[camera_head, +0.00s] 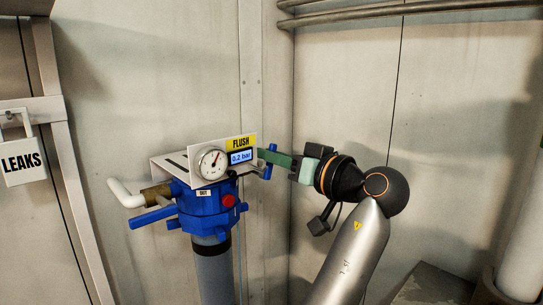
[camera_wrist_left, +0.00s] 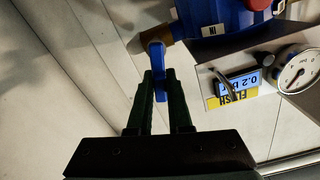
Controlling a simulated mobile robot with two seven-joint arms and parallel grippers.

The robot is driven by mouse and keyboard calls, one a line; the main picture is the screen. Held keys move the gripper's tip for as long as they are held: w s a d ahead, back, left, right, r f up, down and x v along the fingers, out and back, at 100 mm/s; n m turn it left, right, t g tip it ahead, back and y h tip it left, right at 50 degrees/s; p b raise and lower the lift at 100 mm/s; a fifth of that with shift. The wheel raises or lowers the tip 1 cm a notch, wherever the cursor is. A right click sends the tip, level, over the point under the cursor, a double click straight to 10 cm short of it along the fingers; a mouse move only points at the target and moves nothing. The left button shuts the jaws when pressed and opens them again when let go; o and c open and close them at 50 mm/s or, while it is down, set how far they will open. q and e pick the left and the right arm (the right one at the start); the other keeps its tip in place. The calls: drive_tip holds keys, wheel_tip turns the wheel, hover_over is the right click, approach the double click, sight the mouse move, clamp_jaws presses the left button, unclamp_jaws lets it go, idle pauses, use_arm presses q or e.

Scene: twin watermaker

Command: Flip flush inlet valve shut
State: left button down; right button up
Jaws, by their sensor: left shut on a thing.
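The flush unit has a blue valve body (camera_head: 207,207) on a grey upright pipe. The inlet valve's blue lever handle (camera_head: 268,163) is on its right side. In the left wrist view the handle (camera_wrist_left: 158,70) lies between the fingers, by a brass fitting (camera_wrist_left: 155,40) next to the "IN" label. My left gripper (camera_head: 273,157) reaches it from the right and is shut on it. The green fingers show in the left wrist view (camera_wrist_left: 156,88). The handle's far part is partly hidden by the fingers. My right gripper is not in view.
A bracket holds a dial gauge (camera_head: 211,162) and a "FLUSH" display (camera_head: 241,156) reading 0.2 bar, close to my fingers. Another blue handle (camera_head: 153,217) and a white pipe (camera_head: 125,194) stick out left. A "LEAKS" sign (camera_head: 22,163) hangs far left. Walls stand close behind.

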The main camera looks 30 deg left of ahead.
use_arm(q)
drive_tip(key=shift+s+a+f+n+b, duration=0.15)
drive_tip(key=shift+s+n+b, duration=0.15)
drive_tip(key=shift+n+b, duration=0.55)
drive_tip(key=shift+s+n+b, duration=0.2)
drive_tip(key=shift+n+b, duration=0.15)
drive_tip(key=shift+n, duration=0.4)
drive_tip(key=shift+r, duration=0.25)
drive_tip(key=c, duration=0.8)
unclamp_jaws()
drive_tip(key=shift+c, duration=0.2)
